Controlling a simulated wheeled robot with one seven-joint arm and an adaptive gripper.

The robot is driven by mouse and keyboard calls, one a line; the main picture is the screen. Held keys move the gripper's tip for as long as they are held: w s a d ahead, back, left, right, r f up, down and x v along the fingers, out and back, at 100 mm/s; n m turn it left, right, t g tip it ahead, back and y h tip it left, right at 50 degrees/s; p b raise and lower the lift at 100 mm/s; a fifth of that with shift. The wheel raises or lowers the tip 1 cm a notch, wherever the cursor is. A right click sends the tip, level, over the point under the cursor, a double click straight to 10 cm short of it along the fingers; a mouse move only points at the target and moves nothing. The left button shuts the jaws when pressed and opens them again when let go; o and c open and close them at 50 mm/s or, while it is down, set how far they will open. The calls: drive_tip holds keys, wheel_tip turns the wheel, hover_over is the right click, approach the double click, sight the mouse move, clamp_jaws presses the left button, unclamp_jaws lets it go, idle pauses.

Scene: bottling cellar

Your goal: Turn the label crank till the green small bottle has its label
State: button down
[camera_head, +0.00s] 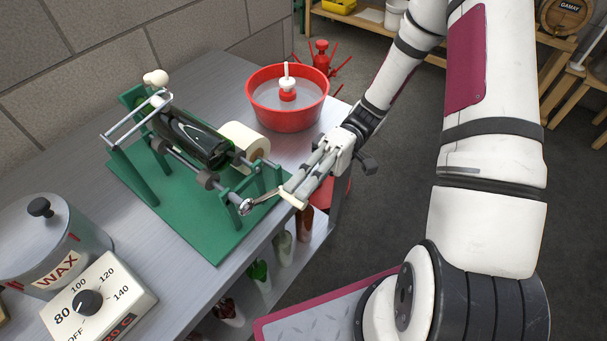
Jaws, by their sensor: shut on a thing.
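A green labelling machine (222,243) stands on the grey bench. A dark green bottle (190,137) lies on its side on the machine's rollers, under a metal bar with a cream knob. I see no label on the side of the bottle that shows. A cream label roll (245,142) sits just beyond the bottle. The crank (262,199) sticks out at the machine's right end. My gripper (297,190) reaches down from the upper right, shut on the crank's pale handle (292,199); the fingers partly cover it.
A red basin (288,117) with a white-topped fitting stands behind the machine. A wax pot (52,243) and a temperature dial box (98,298) are at the lower left. Bottles stand on a shelf below the bench's front edge.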

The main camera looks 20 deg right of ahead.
drive_tip(key=shift+s+a+f, duration=0.1)
drive_tip(key=shift+a+f, duration=0.05)
drive_tip(key=shift+f, duration=0.25)
drive_tip(key=shift+s+a+f, duration=0.1)
drive_tip(key=shift+f, duration=0.4)
drive_tip(key=c, duration=1.5)
unclamp_jaws()
drive_tip(key=shift+c, duration=0.2)
drive_tip(key=v, duration=1.2)
